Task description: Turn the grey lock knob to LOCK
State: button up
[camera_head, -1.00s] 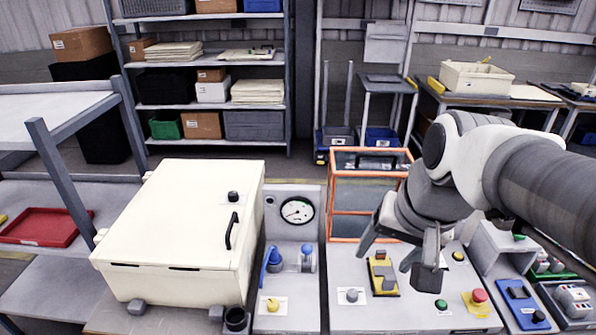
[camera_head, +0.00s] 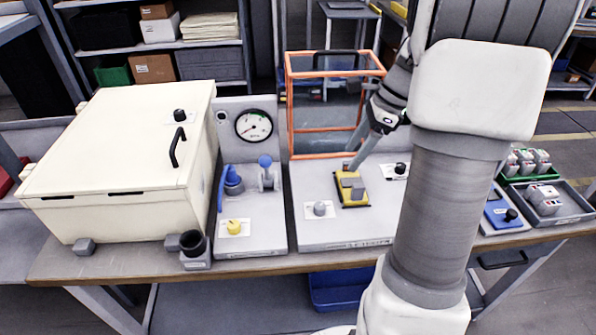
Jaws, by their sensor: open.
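The grey knob (camera_head: 320,208) sits on a white label plate at the front left of the grey control panel (camera_head: 340,233). The label's writing is too small to read, so its setting cannot be told. My gripper (camera_head: 360,150) is behind and to the right of the knob, apart from it. One finger slants down toward the yellow block with a grey top (camera_head: 351,188); whether it touches the block cannot be told. The other finger is not clearly visible. My gripper holds nothing that I can see.
An orange-framed clear guard (camera_head: 325,100) stands behind the panel. A black knob (camera_head: 401,168) is to the right. My arm hides the panel's right part.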

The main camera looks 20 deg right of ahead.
aim_at(320, 205)
jog(key=shift+m, duration=0.3)
jog(key=b+x, duration=0.1)
jog(key=x, duration=0.5)
jog(key=b+x, duration=0.1)
jog(key=x, duration=0.5)
jog(key=b+x, duration=0.1)
jog(key=x, duration=0.5)
jog(key=shift+w+d+f, duration=0.15)
jog(key=shift+d, duration=0.2)
grip_shut()
